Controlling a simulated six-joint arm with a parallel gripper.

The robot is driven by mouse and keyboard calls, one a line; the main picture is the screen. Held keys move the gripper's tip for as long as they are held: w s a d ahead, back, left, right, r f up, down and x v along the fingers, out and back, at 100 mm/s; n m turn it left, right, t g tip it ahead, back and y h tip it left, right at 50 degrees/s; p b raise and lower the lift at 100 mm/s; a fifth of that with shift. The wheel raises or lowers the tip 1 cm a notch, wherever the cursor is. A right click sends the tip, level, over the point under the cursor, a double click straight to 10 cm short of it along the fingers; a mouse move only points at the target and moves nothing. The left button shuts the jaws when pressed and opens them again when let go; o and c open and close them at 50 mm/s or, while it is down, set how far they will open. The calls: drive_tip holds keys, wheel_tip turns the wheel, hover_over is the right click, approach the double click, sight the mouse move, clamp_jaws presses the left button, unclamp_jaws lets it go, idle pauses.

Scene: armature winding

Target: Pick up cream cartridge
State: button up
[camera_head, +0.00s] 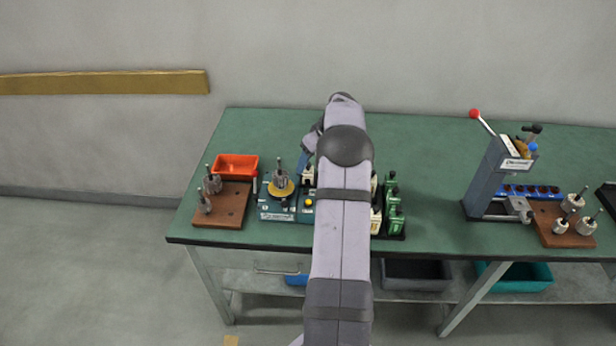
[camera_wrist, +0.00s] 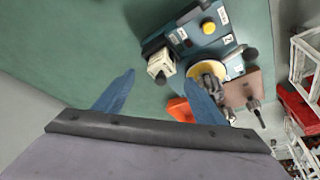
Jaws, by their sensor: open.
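Cream cartridges show in the head view in small parts beside my arm, one (camera_head: 376,222) at the front of the rack and one (camera_head: 374,183) further back. Green cartridges (camera_head: 393,222) stand to their right. In the wrist view a cream block (camera_wrist: 161,63) sits at the edge of the blue winding machine (camera_wrist: 185,38); I cannot tell whether it is a cartridge. My gripper (camera_wrist: 162,71) is open, its two blue fingers spread with nothing held between them. The cream block appears between the fingertips in the picture, with no clear contact.
The winding machine carries a yellow disc with an armature (camera_head: 281,182). Left of it are an orange tray (camera_head: 236,166) and a brown board (camera_head: 231,212) with armatures. A grey press (camera_head: 489,180) stands at right. The green table (camera_head: 430,150) is clear between.

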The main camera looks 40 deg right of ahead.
sight(310, 165)
drive_tip(key=shift+w+a+f+p, duration=0.1)
drive_tip(key=shift+w+f+p, duration=0.2)
drive_tip(key=shift+f+p, duration=0.35)
drive_tip(key=shift+p+x, duration=0.9)
drive_tip(key=shift+x, duration=1)
drive_tip(key=c, duration=1.2)
